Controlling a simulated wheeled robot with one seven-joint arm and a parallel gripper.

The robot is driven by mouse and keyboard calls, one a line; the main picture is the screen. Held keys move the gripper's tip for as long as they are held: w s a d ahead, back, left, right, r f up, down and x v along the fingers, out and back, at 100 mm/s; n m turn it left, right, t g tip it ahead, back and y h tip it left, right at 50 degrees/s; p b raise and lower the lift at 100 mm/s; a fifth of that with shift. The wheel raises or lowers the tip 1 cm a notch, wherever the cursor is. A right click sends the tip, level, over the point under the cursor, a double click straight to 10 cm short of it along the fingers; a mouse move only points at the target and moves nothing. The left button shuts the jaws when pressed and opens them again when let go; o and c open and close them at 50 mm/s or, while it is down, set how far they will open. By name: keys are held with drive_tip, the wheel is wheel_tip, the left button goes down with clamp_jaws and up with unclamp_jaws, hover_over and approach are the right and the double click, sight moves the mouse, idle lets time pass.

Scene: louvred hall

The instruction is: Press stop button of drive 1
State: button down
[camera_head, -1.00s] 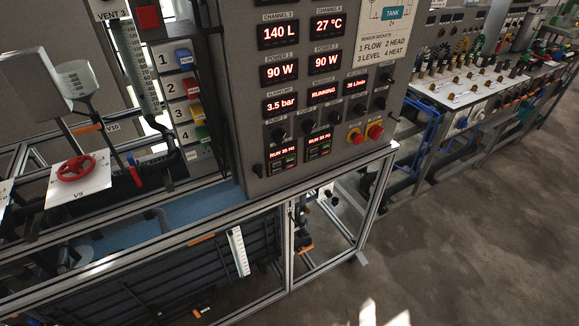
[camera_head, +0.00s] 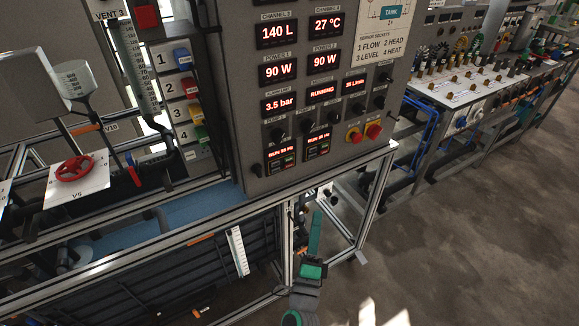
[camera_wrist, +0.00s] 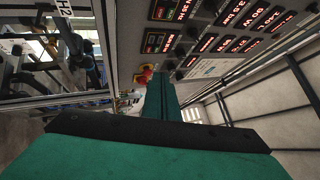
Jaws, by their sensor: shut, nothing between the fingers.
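Two small drive units with lit "RUN 35 Hz" displays sit low on the grey control panel (camera_head: 252,140). The left drive (camera_head: 281,158) and the right drive (camera_head: 317,147) each have a green key and another small key; their labels are too small to read. Both drives also show in the wrist view, one at the top edge (camera_wrist: 165,9) and one below it (camera_wrist: 156,42). My gripper (camera_head: 316,214) is shut and empty, pointing up, below and in front of the panel, apart from the drives. Its green finger (camera_wrist: 160,92) points toward the panel in the wrist view.
An aluminium frame rail (camera_head: 345,168) runs below the panel. Open floor (camera_head: 470,240) lies to the right.

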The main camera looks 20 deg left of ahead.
sight(289, 165)
drive_tip(key=w+a+r+m, duration=0.2)
drive_tip(key=w+a+r, duration=0.1)
drive_tip(key=w+r, duration=0.1)
drive_tip(key=shift+a+r+t+y, duration=0.2)
drive_tip(key=shift+t+y, duration=0.1)
drive_tip(key=shift+w+a, duration=0.1)
drive_tip(key=w+a, duration=0.5)
drive_tip(key=a, duration=0.1)
drive_tip(key=shift+a, duration=0.35)
drive_tip(key=shift+w+a, duration=0.15)
drive_tip(key=shift+w, duration=0.1)
idle(1.8)
drive_tip(key=shift+w+a, duration=0.15)
drive_tip(key=shift+a, duration=0.05)
drive_tip(key=shift+w+a, duration=0.2)
drive_tip(key=shift+a, duration=0.1)
idle(1.0)
drive_tip(key=shift+s+d, duration=0.5)
drive_tip(key=shift+d, duration=0.15)
